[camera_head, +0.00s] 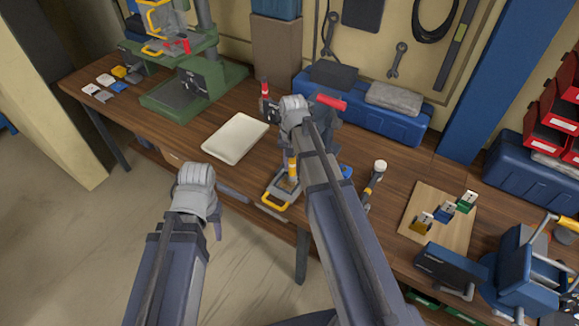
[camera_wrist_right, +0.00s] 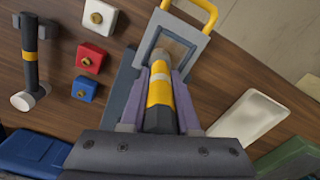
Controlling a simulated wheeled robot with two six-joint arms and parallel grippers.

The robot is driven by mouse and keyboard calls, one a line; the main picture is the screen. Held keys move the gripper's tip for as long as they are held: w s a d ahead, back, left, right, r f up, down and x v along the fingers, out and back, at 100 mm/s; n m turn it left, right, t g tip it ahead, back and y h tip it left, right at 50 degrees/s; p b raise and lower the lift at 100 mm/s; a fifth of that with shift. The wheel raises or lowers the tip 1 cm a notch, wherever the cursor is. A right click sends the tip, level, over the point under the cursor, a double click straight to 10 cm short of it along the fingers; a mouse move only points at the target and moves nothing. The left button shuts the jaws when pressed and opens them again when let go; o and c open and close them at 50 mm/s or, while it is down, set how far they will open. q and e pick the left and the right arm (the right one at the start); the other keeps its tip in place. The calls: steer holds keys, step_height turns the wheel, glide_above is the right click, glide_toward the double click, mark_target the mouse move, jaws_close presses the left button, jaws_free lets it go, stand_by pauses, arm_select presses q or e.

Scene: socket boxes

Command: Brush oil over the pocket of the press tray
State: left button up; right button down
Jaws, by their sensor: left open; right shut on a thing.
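The press tray (camera_head: 285,190) is a grey plate with a yellow handle, lying near the bench's front edge. In the right wrist view the press tray (camera_wrist_right: 190,42) is at the top, with its framed pocket facing up. My right gripper (camera_wrist_right: 160,88) is shut on a brush (camera_wrist_right: 160,92) with a yellow and dark handle. The brush (camera_head: 291,166) points down at the tray; its tip overlaps the pocket in view, and I cannot tell whether it touches. My left gripper (camera_head: 216,225) is open and empty, in front of the bench, away from the tray.
A white shallow tray (camera_head: 235,138) lies left of the press tray. A black tool with a yellow band (camera_head: 373,180) is to the right. White (camera_wrist_right: 100,17), red (camera_wrist_right: 91,57) and blue (camera_wrist_right: 85,89) blocks lie close by. A green press (camera_head: 190,85) stands at the back left.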

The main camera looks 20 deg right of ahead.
steer(key=shift+w, duration=0.2)
steer(key=shift+w+a+r, duration=0.1)
steer(key=shift+w+a, duration=0.55)
steer(key=shift+w, duration=0.15)
steer(key=shift+s, duration=0.1)
steer(key=shift+s+a, duration=0.6)
steer(key=shift+a, duration=0.25)
step_height(320, 180, up, 6)
steer(key=p, duration=0.6)
